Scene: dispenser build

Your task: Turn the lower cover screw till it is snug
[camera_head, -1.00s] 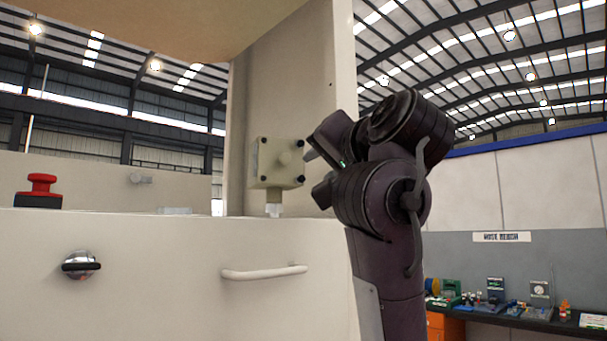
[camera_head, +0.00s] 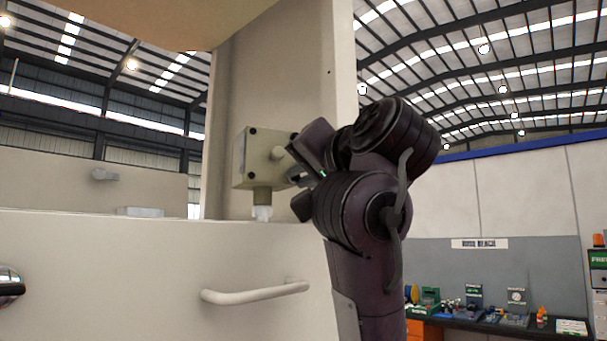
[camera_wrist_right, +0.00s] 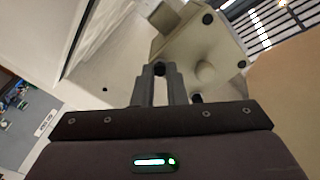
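The beige box (camera_head: 252,160) with black corner screws is on the pale column. It also shows in the right wrist view (camera_wrist_right: 192,42), where its cover has a round knob (camera_wrist_right: 205,71) in the middle. My right gripper (camera_head: 297,178) is at the box's lower right side in the head view. In the right wrist view its two fingers (camera_wrist_right: 161,72) stand a narrow gap apart, one on each side of a black corner screw (camera_wrist_right: 159,68). I cannot tell whether they touch the screw. My left gripper is not in view.
A white handle (camera_head: 255,294) sticks out from the pale panel (camera_head: 120,270) below the box. A pale fitting (camera_head: 262,213) is under the box, close to the panel's top edge. A workbench (camera_head: 470,325) with small items stands far off at the right.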

